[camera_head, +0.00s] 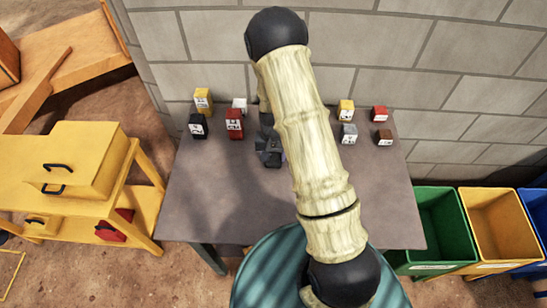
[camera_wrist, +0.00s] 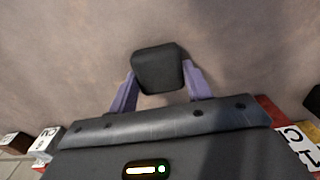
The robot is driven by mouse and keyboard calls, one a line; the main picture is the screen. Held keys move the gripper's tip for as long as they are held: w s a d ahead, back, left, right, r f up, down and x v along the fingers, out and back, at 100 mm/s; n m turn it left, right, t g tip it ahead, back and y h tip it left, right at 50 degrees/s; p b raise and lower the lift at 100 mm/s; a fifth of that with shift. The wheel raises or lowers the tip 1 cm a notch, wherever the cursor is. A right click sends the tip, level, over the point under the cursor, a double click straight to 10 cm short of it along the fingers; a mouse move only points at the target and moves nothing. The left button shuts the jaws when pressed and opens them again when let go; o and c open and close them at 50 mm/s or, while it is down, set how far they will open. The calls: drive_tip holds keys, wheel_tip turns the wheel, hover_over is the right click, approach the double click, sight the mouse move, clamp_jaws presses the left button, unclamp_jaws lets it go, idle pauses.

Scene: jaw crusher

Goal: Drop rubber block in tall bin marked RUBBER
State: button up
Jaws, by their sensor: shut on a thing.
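My gripper (camera_wrist: 160,82) is shut on a dark grey-black block (camera_wrist: 158,68) with rounded edges, held between its two purple fingers. No label shows on the block's visible face, so I cannot confirm that it is rubber. In the head view my gripper (camera_head: 270,155) is a dark shape over the back middle of the table, partly hidden by my arm. I cannot tell how high the block is above the table. At the right stand a green bin (camera_head: 443,222), a yellow bin (camera_head: 494,217) and a blue bin (camera_head: 538,210). Their labels are too small to read.
Labelled blocks stand on the grey table (camera_head: 225,190): yellow (camera_head: 203,101), black (camera_head: 197,125) and red (camera_head: 234,123) at left, grey (camera_head: 348,133) and brown (camera_head: 384,138) among those at right. A block wall stands behind. A yellow machine (camera_head: 80,160) is at left. The table's front left is clear.

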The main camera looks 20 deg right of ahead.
sight(273, 157)
wheel_tip(273, 157, up, 9)
drive_tip(key=shift+r+b, duration=0.15)
drive_tip(key=shift+b, duration=0.55)
wheel_tip(273, 157, down, 8)
drive_tip(key=n, duration=0.3)
drive_tip(key=shift+r, duration=0.1)
drive_tip(key=shift+a+f+n, duration=0.1)
drive_tip(key=shift+f+n, duration=0.15)
drive_tip(key=shift+n, duration=0.05)
